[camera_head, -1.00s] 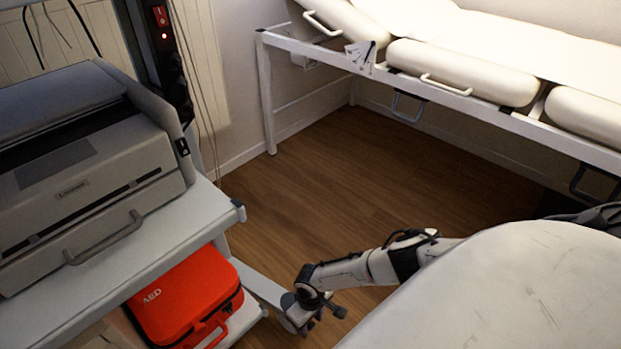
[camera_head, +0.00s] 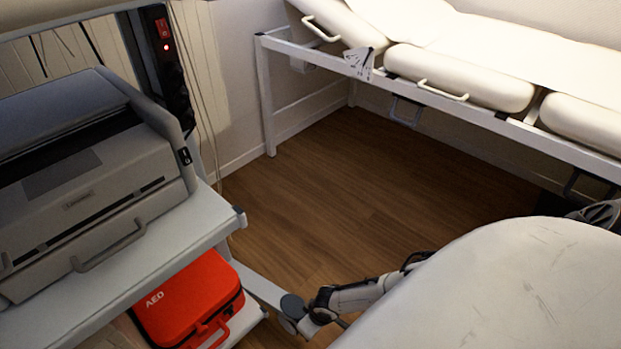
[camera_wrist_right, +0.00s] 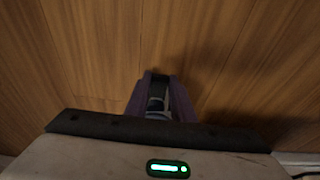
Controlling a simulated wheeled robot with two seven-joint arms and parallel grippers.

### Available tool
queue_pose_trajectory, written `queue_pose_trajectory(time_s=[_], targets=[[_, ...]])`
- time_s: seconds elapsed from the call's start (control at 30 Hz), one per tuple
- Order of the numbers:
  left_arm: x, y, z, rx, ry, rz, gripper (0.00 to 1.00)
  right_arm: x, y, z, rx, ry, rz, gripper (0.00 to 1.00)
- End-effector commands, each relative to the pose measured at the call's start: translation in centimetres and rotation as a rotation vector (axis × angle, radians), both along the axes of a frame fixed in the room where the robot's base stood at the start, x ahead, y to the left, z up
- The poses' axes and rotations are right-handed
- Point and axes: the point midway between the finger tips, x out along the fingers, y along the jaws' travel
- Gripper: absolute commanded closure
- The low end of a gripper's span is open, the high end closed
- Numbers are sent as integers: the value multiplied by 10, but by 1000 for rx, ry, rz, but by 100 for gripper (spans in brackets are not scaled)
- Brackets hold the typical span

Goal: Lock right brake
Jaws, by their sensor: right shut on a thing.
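The trolley's right front leg (camera_head: 258,287) reaches low over the floor and ends in a dark round caster part (camera_head: 292,305). My right arm (camera_head: 360,295) comes in from the right, with its wrist right beside this end. In the right wrist view my right gripper (camera_wrist_right: 157,88) points at the floor, its two fingers closed around a small dark and grey part (camera_wrist_right: 156,103), seemingly the right brake. Its shape and lock position are too dark and hidden to tell. The fingertips are not clear in the head view. My left gripper is not in view.
A red AED bag (camera_head: 190,302) sits on the trolley's lower shelf, under a grey printer (camera_head: 85,215). A white couch (camera_head: 460,75) stands along the back wall. The wooden floor (camera_head: 320,200) between is clear. A pale rounded surface (camera_head: 500,290) covers the lower right.

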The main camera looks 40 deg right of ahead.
Motion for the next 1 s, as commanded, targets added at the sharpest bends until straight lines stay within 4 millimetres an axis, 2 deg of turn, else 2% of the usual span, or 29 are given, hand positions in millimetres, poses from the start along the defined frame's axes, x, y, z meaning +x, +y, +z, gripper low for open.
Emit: queue_pose_trajectory(time_s=[0.07, 0.43, 1.0], targets=[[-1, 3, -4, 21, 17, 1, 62, -6, 0, -2, 4, -48, -3, 100], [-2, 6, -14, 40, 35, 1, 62, -8, 0, -15, 22, -260, -7, 100], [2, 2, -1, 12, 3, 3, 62, -7, 0, -20, 30, -384, 1, 100]])
